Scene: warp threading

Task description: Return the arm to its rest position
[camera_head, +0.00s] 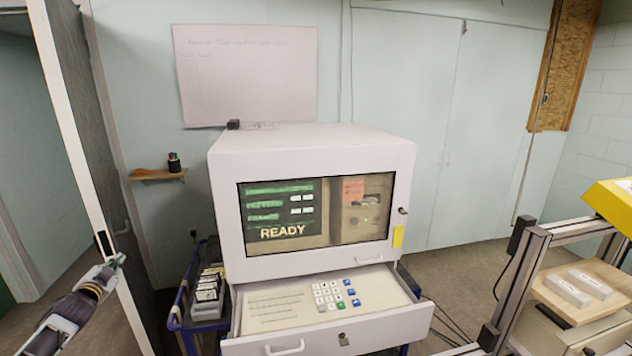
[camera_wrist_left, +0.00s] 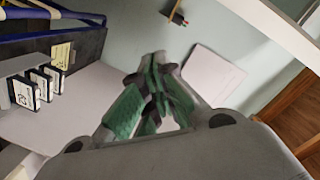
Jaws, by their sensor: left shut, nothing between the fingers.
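My left gripper (camera_head: 117,262) shows at the lower left of the head view, with its arm coming in from the left edge. It is in the air in front of the door frame, to the left of the white machine (camera_head: 300,160) and apart from it. In the left wrist view its green-padded fingers (camera_wrist_left: 155,95) are closed together with nothing between them. My right gripper does not show in either view.
The machine's screen (camera_head: 283,232) reads READY, and its keypad drawer (camera_head: 270,308) stands out. A blue cart (camera_head: 176,318) holds several cards (camera_head: 207,290). A metal frame (camera_head: 520,280) stands at right beside a wooden board (camera_head: 585,318). A small shelf (camera_head: 160,175) is on the wall.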

